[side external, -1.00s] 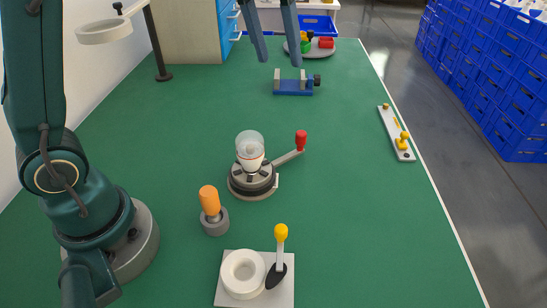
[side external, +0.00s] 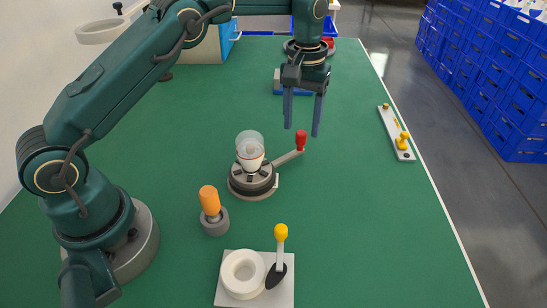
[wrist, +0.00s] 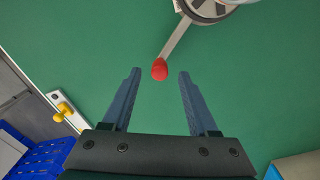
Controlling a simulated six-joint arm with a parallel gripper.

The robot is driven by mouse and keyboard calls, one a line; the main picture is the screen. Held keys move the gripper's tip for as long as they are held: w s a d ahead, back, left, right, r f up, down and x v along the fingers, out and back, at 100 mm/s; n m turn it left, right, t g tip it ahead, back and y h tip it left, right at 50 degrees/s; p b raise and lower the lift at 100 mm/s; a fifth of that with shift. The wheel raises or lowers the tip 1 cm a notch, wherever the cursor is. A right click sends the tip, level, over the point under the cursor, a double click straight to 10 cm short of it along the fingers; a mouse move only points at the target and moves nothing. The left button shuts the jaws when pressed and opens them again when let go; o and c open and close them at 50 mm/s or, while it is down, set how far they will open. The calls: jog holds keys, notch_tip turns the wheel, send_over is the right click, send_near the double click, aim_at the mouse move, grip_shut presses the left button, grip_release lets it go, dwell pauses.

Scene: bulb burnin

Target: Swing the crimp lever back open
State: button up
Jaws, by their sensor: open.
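The crimp lever is a grey bar with a red knob (side external: 301,137), sticking out to the right from a round grey crimp base (side external: 253,184). A clear bulb with a white lower part (side external: 250,151) stands upright in the base. My gripper (side external: 301,132) is open and empty, pointing down above and around the knob's area in the side view. In the wrist view the red knob (wrist: 160,69) lies just beyond the fingertips (wrist: 159,71), between their lines and nearer the middle. I cannot tell whether a finger touches it.
An orange-handled tool (side external: 210,201) stands in a grey holder near the base. A plate with a white ring (side external: 243,273) and yellow-knobbed lever (side external: 281,232) is at the front. A strip with a yellow knob (side external: 403,137) lies right.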

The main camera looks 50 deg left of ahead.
jog(key=shift+f, duration=1.3)
grip_shut()
dwell(0.5)
